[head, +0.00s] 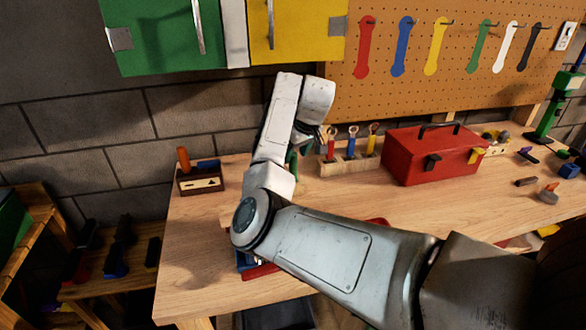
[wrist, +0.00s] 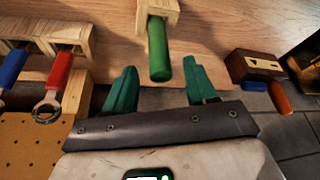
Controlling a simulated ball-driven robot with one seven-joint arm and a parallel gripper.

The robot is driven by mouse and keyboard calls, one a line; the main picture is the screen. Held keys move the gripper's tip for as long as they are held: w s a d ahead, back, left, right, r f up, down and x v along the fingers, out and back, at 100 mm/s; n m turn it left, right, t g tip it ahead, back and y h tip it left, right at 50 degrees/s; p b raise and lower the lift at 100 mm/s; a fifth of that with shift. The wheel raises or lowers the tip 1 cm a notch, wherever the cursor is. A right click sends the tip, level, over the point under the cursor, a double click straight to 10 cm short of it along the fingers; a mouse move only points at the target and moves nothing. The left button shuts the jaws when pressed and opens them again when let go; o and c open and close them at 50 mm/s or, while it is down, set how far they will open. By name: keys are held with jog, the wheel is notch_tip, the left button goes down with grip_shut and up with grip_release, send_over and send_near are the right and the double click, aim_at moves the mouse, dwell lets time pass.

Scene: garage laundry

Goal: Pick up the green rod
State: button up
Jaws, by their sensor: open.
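The green rod (wrist: 157,48) shows in the wrist view, with one end at a light wooden block (wrist: 172,12) and its free end toward me. My gripper (wrist: 160,84) is open, with its two teal fingers to the left and right of the rod's free end. Gaps show on both sides, and nothing is held. I cannot tell whether the rod's end is fully at fingertip depth. In the head view, my arm hides most of this spot; a sliver of green (head: 292,158) shows beside the wrist, either finger or rod.
A brown box with an orange handle (head: 200,178) stands at the bench's left end. A red toolbox (head: 432,155) sits at right. The pegboard (head: 385,85) rises behind.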

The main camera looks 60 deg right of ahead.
aim_at(293, 163)
jog(key=shift+x, duration=1.65)
jog(key=c, duration=1)
